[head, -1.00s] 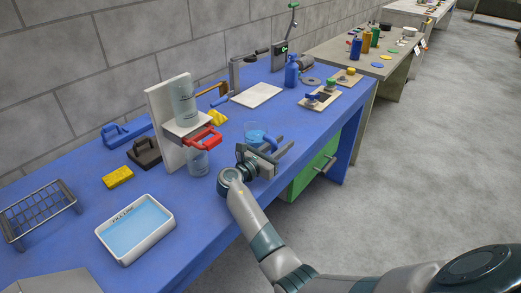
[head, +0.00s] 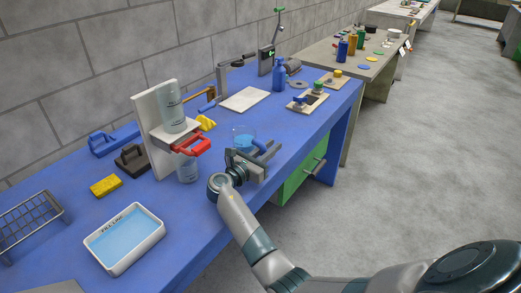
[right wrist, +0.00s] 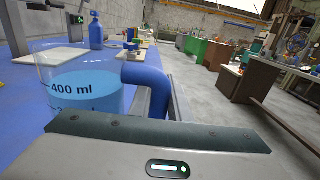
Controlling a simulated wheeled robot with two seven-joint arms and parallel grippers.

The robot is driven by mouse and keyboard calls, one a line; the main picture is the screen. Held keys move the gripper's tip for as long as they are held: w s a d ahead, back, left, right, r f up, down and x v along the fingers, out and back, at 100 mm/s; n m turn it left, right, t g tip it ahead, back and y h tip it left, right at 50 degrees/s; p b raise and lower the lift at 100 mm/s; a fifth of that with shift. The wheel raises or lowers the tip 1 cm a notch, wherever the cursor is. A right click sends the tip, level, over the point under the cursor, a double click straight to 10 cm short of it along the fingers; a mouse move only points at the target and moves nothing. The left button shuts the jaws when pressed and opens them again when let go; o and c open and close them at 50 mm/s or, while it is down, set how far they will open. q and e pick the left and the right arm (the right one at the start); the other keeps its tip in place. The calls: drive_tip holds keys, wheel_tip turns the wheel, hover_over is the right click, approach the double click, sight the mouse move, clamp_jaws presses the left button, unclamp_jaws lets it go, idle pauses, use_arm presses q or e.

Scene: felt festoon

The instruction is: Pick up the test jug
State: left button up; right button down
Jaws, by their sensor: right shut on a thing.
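The test jug (head: 244,137) is a clear vessel with blue liquid and a blue handle, upright at the front edge of the blue bench. It looks to rest on the bench top. My right gripper (head: 268,151) is shut on its blue handle, at the jug's right side. In the right wrist view the jug (right wrist: 78,92) shows a 400 ml mark, and the handle (right wrist: 146,76) runs down between the fingers. The gripper body hides the jug's lower part there. My left gripper is not in view.
A white tray (head: 125,238) of blue liquid is nearer.

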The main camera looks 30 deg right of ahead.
drive_tip(key=shift+r, duration=0.15)
